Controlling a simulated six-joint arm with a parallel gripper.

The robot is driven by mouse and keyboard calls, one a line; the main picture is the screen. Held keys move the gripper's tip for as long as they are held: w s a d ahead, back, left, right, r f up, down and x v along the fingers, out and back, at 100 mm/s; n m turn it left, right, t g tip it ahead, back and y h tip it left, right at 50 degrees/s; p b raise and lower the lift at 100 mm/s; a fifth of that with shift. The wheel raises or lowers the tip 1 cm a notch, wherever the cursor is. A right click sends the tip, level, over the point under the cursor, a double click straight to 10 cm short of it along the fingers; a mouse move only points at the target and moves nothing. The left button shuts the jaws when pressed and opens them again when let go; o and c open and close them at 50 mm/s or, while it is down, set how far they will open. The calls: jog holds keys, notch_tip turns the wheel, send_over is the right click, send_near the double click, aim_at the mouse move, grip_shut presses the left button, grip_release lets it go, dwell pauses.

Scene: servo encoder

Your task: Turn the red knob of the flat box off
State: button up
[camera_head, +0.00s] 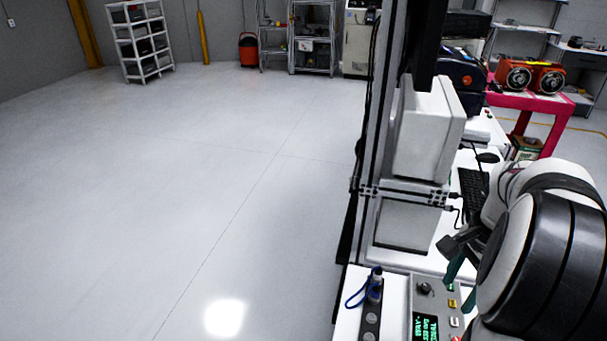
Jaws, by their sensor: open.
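A flat grey box (440,303) lies on the white bench at the bottom, cut off by the frame edge. Its top has a dark knob (424,289), a display with green text (425,326) and small yellow and white buttons. My gripper (458,268), with dark jaws and teal fingertips, is above the far right part of the box. It is open and looks empty. I cannot tell whether the fingertips touch anything.
A power strip (371,318) with a blue cable (356,296) lies left of the box. A white cabinet (430,130) on a metal frame stands behind it. A keyboard (473,190) lies farther back. The floor at left is clear.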

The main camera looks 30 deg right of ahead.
jog(key=s+d+f+m, duration=0.1)
jog(key=s+d+m, duration=0.1)
jog(key=s+d, duration=0.2)
notch_tip(320, 180, down, 16)
jog(key=shift+w, duration=0.15)
jog(key=shift+c, duration=0.2)
grip_shut()
